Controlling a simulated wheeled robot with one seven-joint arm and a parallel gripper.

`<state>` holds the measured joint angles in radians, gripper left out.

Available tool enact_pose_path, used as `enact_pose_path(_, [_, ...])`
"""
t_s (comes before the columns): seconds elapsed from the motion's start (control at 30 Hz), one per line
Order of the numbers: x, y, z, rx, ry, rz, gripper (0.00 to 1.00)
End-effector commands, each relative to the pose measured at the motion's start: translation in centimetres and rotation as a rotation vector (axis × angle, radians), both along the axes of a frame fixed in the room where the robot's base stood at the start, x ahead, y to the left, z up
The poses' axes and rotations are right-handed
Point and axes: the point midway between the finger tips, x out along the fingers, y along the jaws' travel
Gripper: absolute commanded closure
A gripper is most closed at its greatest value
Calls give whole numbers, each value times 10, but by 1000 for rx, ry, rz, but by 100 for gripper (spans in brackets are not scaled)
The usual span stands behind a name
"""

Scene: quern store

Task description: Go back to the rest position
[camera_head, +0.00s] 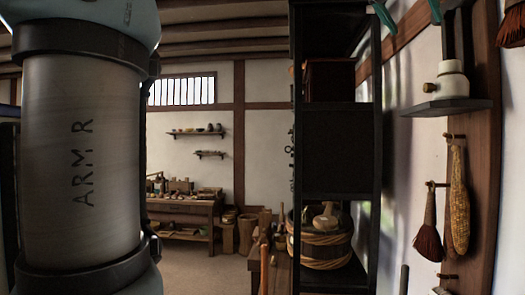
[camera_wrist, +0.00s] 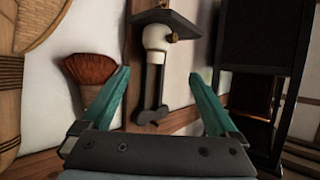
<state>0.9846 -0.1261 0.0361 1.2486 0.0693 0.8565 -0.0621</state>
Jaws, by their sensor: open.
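My gripper (camera_wrist: 160,73) is open, with two teal fingers spread apart and nothing between them. Its teal fingertips also show at the top edge of the head view (camera_head: 410,14), in front of the right wall. A white jar-like piece (camera_head: 450,80) sits on a small dark wall shelf (camera_head: 447,106) below the fingertips. In the wrist view the scene appears upside down, and the white piece (camera_wrist: 155,38) shows beyond the gap between the fingers. My large arm link fills the left of the head view.
A tall dark rack (camera_head: 337,150) stands close by, left of the wall shelf. A reddish brush (camera_head: 429,240) and a corn cob (camera_head: 459,200) hang on the right wall.

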Motion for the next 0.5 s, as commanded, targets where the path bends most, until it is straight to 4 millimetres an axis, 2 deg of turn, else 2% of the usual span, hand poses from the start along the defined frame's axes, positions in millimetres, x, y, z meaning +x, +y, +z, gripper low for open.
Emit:
enact_pose_path(0.27, [30, 4, -45, 55, 43, 49, 5])
enact_pose_path(0.5, [68, 20, -109, 128, 107, 121, 5])
